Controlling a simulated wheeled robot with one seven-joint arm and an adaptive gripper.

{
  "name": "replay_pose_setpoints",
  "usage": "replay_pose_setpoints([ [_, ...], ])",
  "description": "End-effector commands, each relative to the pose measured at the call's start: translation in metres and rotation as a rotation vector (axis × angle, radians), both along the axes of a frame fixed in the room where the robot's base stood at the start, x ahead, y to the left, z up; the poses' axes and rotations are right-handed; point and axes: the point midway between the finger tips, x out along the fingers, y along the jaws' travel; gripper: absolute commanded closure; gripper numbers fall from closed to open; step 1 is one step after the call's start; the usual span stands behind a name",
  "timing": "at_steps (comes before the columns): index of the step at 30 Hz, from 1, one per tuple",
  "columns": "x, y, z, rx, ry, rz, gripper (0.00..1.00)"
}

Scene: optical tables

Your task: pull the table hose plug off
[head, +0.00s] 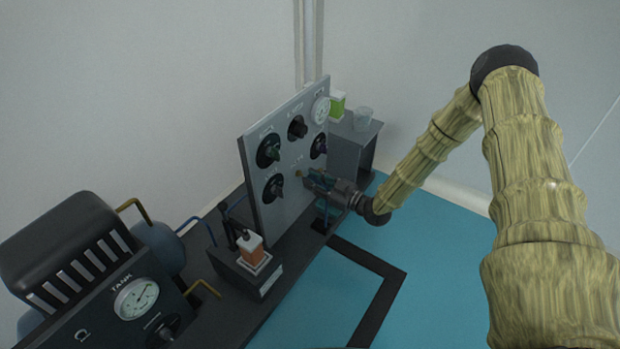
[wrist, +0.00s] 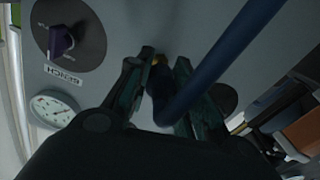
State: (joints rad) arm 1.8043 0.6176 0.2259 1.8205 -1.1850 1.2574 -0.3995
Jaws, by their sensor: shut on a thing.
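My gripper (head: 309,180) is at the upright grey panel (head: 286,208), just right of its lower knob. In the wrist view its two fingers (wrist: 165,62) are on either side of the dark blue hose plug (wrist: 163,104) and shut on it. A thick dark blue hose (wrist: 222,55) runs from the plug toward the upper right of that view. A small brass fitting (wrist: 157,59) shows at the panel by the fingertips; it also shows in the head view (head: 299,175). I cannot tell whether the plug still sits on the fitting. The fingers hide much of the plug.
Several dark knobs (head: 269,151) and a round gauge (head: 320,110) are on the panel. An orange-and-white block (head: 252,252) stands on a dark base at left, near a tank unit (head: 137,299). Blue tabletop (head: 425,262) is free at right.

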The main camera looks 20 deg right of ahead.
Motion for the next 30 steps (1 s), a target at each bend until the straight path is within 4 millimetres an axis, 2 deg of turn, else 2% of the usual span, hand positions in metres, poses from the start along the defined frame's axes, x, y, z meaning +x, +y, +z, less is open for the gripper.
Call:
replay_pose_setpoints([
  [2,-0.003,-0.004,-0.004,-0.001,0.006,-0.003,1.0],
  [3,-0.004,-0.004,-0.004,-0.002,0.007,-0.004,0.76],
  [7,-0.003,-0.003,-0.003,-0.001,0.005,-0.002,0.54],
  [15,-0.001,0.002,-0.002,-0.001,0.004,0.003,0.54],
  [20,-0.006,-0.003,-0.002,0.0,0.003,0.002,0.54],
  [30,-0.05,-0.039,-0.002,-0.001,0.005,-0.001,0.54],
])
